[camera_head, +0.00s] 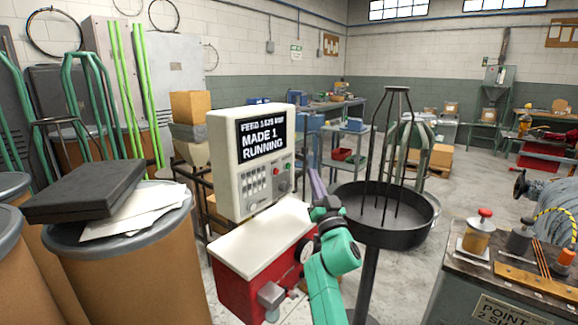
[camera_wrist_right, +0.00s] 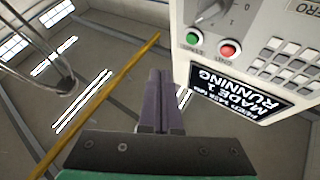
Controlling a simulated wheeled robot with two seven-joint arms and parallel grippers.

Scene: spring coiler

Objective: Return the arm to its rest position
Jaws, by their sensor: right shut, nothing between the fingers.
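My right gripper (camera_head: 316,183) is shut and empty, with its purple fingers pointing up beside the control box. In the right wrist view its fingers (camera_wrist_right: 160,76) lie together with nothing between them. My green right arm comes up from the bottom of the head view, in front of the coiler. The coiler's white control box (camera_head: 235,184) has a lit screen (camera_head: 263,138) reading "MADE 1" and "RUNNING". In the right wrist view the box (camera_wrist_right: 230,40) shows upside down, close to the right of the fingers, with a green and a red button (camera_wrist_right: 229,48). My left gripper is not in view.
A round black tray (camera_head: 430,219) with upright rods stands just right of the gripper. Brown drums (camera_head: 130,270) stand at the left, one topped by a black case (camera_head: 85,190) and papers. A workbench (camera_head: 465,265) with oilers is at the right. Open floor lies behind.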

